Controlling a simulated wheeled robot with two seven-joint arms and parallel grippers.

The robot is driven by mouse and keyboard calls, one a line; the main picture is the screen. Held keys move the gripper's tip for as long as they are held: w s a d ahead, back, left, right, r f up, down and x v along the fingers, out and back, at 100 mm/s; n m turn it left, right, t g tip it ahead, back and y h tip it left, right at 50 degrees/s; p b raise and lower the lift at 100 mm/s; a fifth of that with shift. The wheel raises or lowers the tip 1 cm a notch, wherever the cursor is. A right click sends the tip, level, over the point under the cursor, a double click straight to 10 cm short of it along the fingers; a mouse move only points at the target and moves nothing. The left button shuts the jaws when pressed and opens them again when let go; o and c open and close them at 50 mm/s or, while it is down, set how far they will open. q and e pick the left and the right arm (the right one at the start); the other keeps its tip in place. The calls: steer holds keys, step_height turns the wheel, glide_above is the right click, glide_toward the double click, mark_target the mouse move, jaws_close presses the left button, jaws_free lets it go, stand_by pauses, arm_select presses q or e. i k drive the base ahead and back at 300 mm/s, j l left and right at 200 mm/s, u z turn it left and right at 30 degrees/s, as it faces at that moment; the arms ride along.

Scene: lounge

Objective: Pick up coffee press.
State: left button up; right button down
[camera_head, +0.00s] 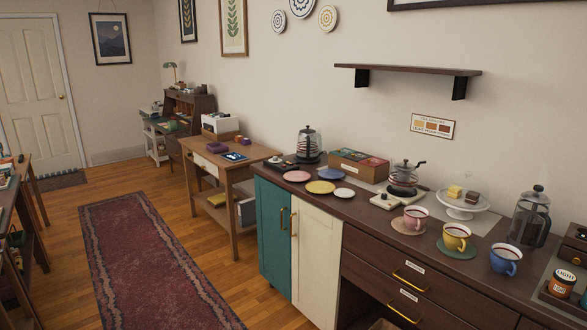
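The coffee press (529,217) stands upright toward the right end of the dark wooden counter. It is a glass cylinder with a dark frame, a lid with a knob on top, and a handle on its right side. Neither of my grippers is in the camera_head view.
Near the press on the counter (340,207) are a blue cup (505,259), a yellow cup (456,238), a pink cup (415,217), a cake stand (463,203) and a candle jar (562,283). A kettle (309,144) stands farther back. Floor with a red rug (150,262) is clear at left.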

mark_target(530, 218)
steer(key=z, duration=1.35)
steer(key=i+u, duration=0.1)
steer(key=i, duration=0.65)
steer(key=i+l+u, duration=0.15)
steer(key=i, duration=0.6)
